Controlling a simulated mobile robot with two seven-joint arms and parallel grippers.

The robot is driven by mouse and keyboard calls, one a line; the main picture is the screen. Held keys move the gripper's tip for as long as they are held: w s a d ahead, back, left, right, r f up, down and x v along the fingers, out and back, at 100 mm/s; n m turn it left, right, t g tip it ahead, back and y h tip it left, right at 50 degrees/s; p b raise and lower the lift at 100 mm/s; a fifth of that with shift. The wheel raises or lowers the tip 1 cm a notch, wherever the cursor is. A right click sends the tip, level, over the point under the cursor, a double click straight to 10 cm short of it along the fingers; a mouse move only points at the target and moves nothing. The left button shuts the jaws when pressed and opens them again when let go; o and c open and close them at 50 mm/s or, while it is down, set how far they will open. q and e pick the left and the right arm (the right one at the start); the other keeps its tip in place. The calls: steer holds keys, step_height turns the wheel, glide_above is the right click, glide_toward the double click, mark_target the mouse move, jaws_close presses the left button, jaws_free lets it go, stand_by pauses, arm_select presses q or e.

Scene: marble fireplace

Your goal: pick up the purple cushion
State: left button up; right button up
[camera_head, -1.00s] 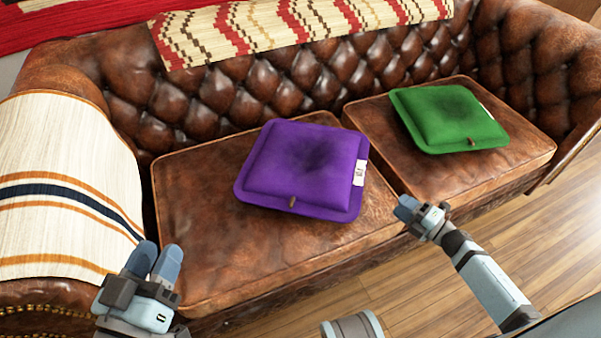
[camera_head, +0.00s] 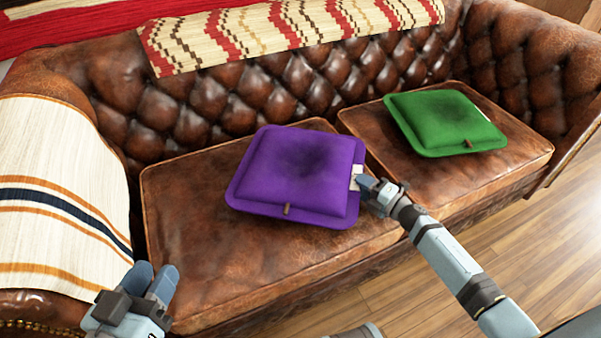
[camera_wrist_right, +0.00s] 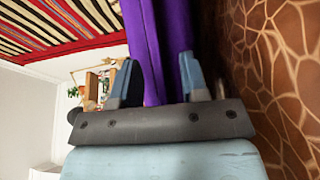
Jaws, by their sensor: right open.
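The purple cushion (camera_head: 290,170) lies on the left seat of the brown leather sofa, with a white tag on its right edge and a small tab at its front. My right gripper (camera_head: 366,187) is at the cushion's right edge, by the tag. In the right wrist view, its two fingers (camera_wrist_right: 158,80) are apart, and the purple cushion (camera_wrist_right: 147,45) shows between them. Whether the fingers touch it I cannot tell. My left gripper (camera_head: 152,280) is over the sofa's front left, away from the cushion; its finger gap is unclear.
A green cushion (camera_head: 445,122) lies on the right seat. A striped cream blanket (camera_head: 60,190) covers the left armrest, and a patterned throw (camera_head: 290,28) hangs over the backrest. Wooden floor (camera_head: 480,245) is open in front of the sofa.

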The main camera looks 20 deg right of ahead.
steer(key=shift+w+a, duration=0.15)
steer(key=shift+w, duration=0.15)
jaws_close()
steer(key=shift+r, duration=0.1)
stand_by(1.1)
